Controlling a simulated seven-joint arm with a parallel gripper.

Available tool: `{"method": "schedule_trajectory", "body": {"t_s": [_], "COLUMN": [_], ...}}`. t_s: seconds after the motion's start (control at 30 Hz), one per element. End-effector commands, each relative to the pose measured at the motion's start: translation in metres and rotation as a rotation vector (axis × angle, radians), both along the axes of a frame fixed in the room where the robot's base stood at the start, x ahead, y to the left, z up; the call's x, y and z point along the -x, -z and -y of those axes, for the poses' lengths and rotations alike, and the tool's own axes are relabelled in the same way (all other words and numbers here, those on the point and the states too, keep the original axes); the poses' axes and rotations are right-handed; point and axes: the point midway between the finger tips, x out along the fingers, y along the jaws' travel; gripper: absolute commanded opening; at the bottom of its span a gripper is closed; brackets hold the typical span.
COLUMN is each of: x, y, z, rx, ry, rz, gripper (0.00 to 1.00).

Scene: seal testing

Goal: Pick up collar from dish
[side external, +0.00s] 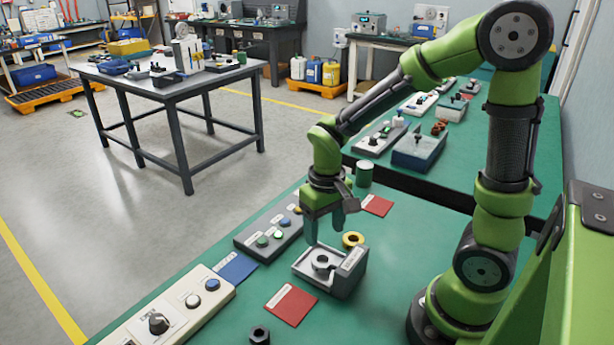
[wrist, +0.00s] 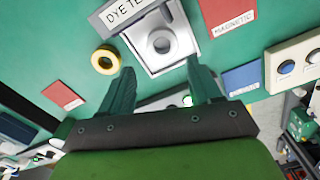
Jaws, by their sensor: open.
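The dish (side external: 337,280) is a grey, square, open-topped tray with a label on one raised side; it also shows in the wrist view (wrist: 182,60), its label partly reading "DYE TE". A grey ring-shaped collar (side external: 321,262) sits inside it, and it shows in the wrist view (wrist: 161,44) with its hole facing up. My gripper (side external: 325,231) is open and empty, pointing down above the dish's far side. In the wrist view its two green fingers (wrist: 160,68) are spread on either side of the dish's near part, apart from the collar.
A yellow ring (side external: 353,239) lies on the green bench beside the dish. Flat red cards (side external: 291,304) (side external: 377,206) and a blue card (side external: 237,266) lie around it. A button panel (side external: 270,232), a cream panel (side external: 190,302), a green cylinder (side external: 365,174) and a dark nut (side external: 260,335) stand nearby.

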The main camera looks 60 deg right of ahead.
Motion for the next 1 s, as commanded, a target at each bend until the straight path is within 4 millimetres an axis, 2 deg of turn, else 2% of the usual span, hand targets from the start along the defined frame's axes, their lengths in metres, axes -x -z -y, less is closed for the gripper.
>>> {"method": "schedule_trajectory", "body": {"t_s": [0.1,0.37,0.6,0.7,0.93,1.0], "x": [0.0,0.001,0.001,0.0,0.0,0.0], "y": [0.018,0.038,0.073,0.079,0.079,0.079], "z": [0.0,-0.001,-0.004,-0.004,-0.004,-0.004], "rx": [0.0,0.0,0.0,-0.001,-0.001,-0.001], "ry": [0.0,0.0,0.0,0.001,0.001,0.001], "rz": [-0.004,-0.004,-0.003,-0.001,0.001,0.001], "gripper": [0.63,0.63,0.63,0.63,0.63,0.52]}}
